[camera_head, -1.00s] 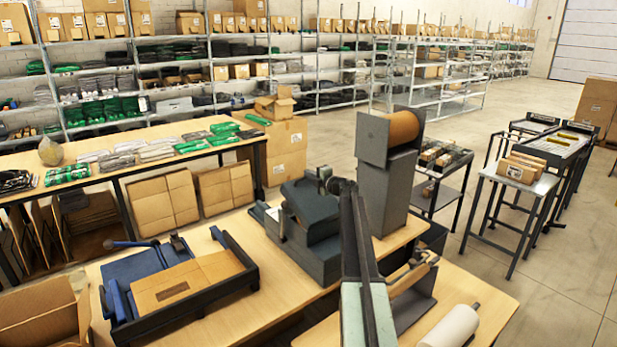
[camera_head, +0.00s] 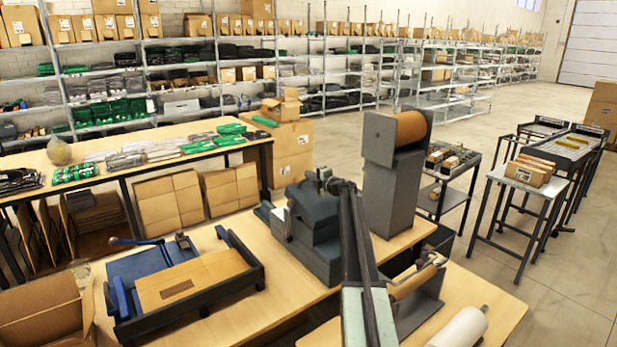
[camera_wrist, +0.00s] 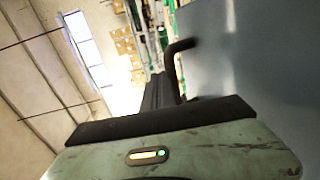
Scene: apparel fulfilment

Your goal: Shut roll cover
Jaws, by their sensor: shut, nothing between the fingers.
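A dark grey machine (camera_head: 318,250) stands on the wooden table in the head view. Its bulky, sloped top part (camera_head: 312,208) looks like the roll cover; I cannot tell how far it is open. My gripper (camera_head: 325,180) is shut and empty at the cover's upper right edge. Whether they touch is unclear. In the wrist view my gripper's dark fingers (camera_wrist: 162,90) point away, beside a black bent bar (camera_wrist: 178,52) and a smooth blue-grey panel (camera_wrist: 255,60) on the right. My arm hides part of the machine's right side.
A grey stand with a brown roll (camera_head: 410,127) rises close to the right of my arm. A blue and black tray with a cardboard sheet (camera_head: 190,280) lies left. A white roll (camera_head: 462,328) and a brown roller (camera_head: 415,282) are at front right.

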